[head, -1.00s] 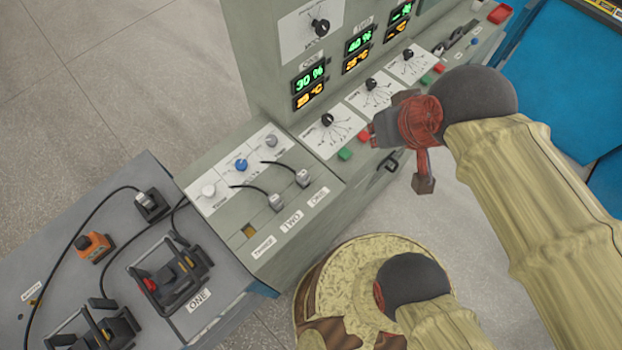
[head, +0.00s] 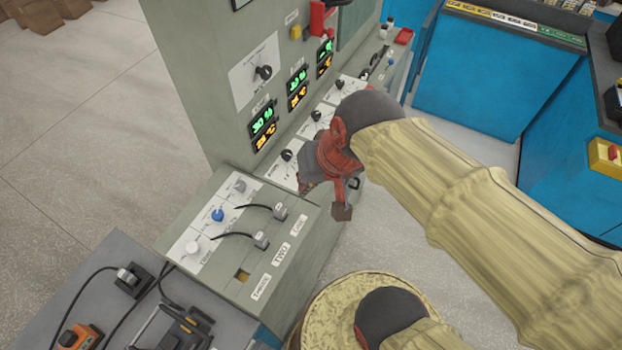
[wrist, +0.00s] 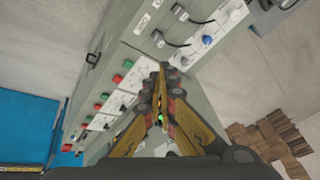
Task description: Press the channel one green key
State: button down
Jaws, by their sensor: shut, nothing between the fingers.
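The channel one green key (wrist: 127,64) shows in the wrist view on the console's sloped face, beside a red key (wrist: 116,78). In the head view my gripper and wrist hide this pair. My gripper (wrist: 162,70) is shut and empty, its fingertips together in the middle of the wrist view, to the right of the green key. In the head view my gripper (head: 306,184) hangs over the front of the channel one dial plate (head: 281,172). I cannot tell whether the tips touch the console.
Channel one's display (head: 262,122) reads green over orange. More green and red keys (wrist: 105,96) follow along the row. Plugged cables (head: 262,240) stand on the lower console block. A blue bench (head: 490,80) is at the right, with open floor between.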

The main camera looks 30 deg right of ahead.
jog(key=w+d+f+m+y+p, duration=0.1)
jog(key=w+f+m+y, duration=0.1)
jog(key=w+f+m, duration=0.35)
jog(key=w+d+f+m+y+p, duration=0.1)
jog(key=w+f+m+y, duration=0.1)
jog(key=w+m, duration=0.7)
jog(key=w+d+f+m+t+p, duration=0.1)
jog(key=w+d+f+m, duration=0.1)
jog(key=d+f+m, duration=0.3)
jog(key=w+d+f+m+t+p, duration=0.1)
jog(key=w+d+f+m, duration=0.2)
jog(key=m, duration=1.1)
notch_tip(320, 180, down, 3)
jog(key=shift+w+d+f+y, duration=0.15)
jog(key=shift+d+y, duration=0.25)
jog(key=shift+d, duration=0.75)
jog(key=shift+f+m, duration=0.1)
jog(key=shift+m, duration=0.15)
notch_tip(320, 180, down, 7)
jog(key=b, duration=0.7)
jog(key=shift+w+f+b, duration=0.1)
jog(key=shift+f+b, duration=0.4)
jog(key=shift+f, duration=0.25)
jog(key=shift+f, duration=0.15)
